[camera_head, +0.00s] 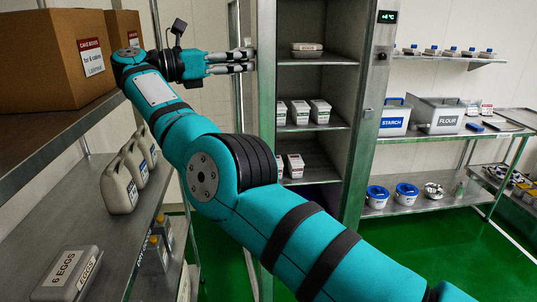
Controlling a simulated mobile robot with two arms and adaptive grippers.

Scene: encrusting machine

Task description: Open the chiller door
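The chiller (367,105) is the tall grey cabinet in the middle, with a lit temperature display at its upper right. Its inside and shelves show. Its door (266,110) appears swung outward and stands almost edge-on at the left of the opening. A vertical bar (238,100), seemingly the door handle, runs just left of the door. My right gripper (248,62) reaches across this bar, its fingers pointing right with the tips beside the door. A narrow gap shows between the fingers; whether they grip the bar is unclear. My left gripper is out of view.
A shelf rack (112,238) with cartons, jugs and an egg box stands close at left. A steel table (440,137) with starch and flour bins stands at right. Green floor (450,240) is open at lower right.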

